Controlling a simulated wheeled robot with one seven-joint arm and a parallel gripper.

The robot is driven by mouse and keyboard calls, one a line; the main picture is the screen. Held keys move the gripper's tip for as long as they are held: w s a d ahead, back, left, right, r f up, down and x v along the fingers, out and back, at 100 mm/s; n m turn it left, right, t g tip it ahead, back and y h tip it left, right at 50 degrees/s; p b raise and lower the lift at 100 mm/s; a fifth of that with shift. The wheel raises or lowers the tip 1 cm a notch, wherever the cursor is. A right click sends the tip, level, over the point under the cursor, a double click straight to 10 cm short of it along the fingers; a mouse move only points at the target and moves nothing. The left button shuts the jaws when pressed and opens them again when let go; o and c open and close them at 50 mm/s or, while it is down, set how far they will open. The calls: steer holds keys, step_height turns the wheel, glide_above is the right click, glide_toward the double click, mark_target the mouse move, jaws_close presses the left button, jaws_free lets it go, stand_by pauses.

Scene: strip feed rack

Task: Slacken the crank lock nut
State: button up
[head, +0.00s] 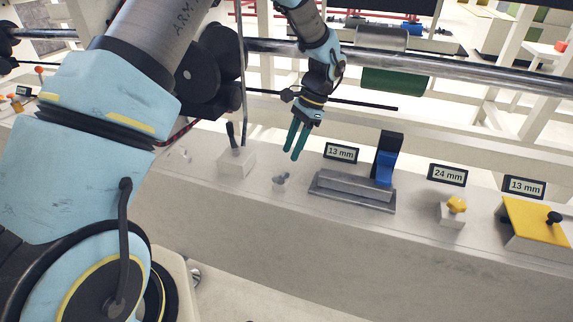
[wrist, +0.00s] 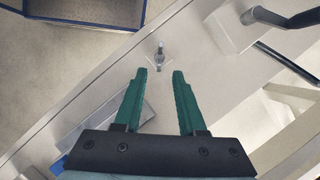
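A small grey metal fitting, looking like a wing-type nut (head: 281,179), stands on the pale bench ledge. It also shows in the wrist view (wrist: 160,55), just beyond the fingertips and between their lines; it is too small to tell its exact shape. Left of it in the head view, a white block (head: 236,163) carries a black-handled lever (head: 231,136), perhaps the crank. My gripper (head: 292,154) points down above the grey fitting, apart from it. In the wrist view my gripper (wrist: 160,73) has its green fingers open with nothing between them.
A grey metal tray (head: 350,192) and a blue clamp-like part (head: 385,166) stand right of the fitting. Further right are a yellow knob (head: 456,204) and a yellow plate (head: 535,222). Label plates stand behind them. A blue-rimmed bin (wrist: 88,25) lies below the ledge.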

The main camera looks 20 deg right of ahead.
steer(key=v, duration=0.3)
steer(key=shift+d+r, duration=0.15)
steer(key=shift+r, duration=0.15)
steer(key=w+a+r+n+h, duration=0.1)
steer(key=a+r+n, duration=0.25)
steer(key=a, duration=0.55)
steer(key=w+a+r+n+h, duration=0.2)
steer(key=a+n, duration=0.2)
steer(key=a, duration=0.6)
steer(key=s+a+n+t, duration=0.1)
steer(key=s+a+n, duration=0.2)
steer(key=a, duration=0.5)
steer(key=s+a+r+n+t+h, duration=0.1)
steer(key=s+a+n, duration=0.3)
steer(key=a, duration=0.4)
steer(key=shift+s+a+r+n+h, duration=0.25)
steer(key=shift+r+n+h, duration=0.05)
steer(key=shift+n, duration=0.45)
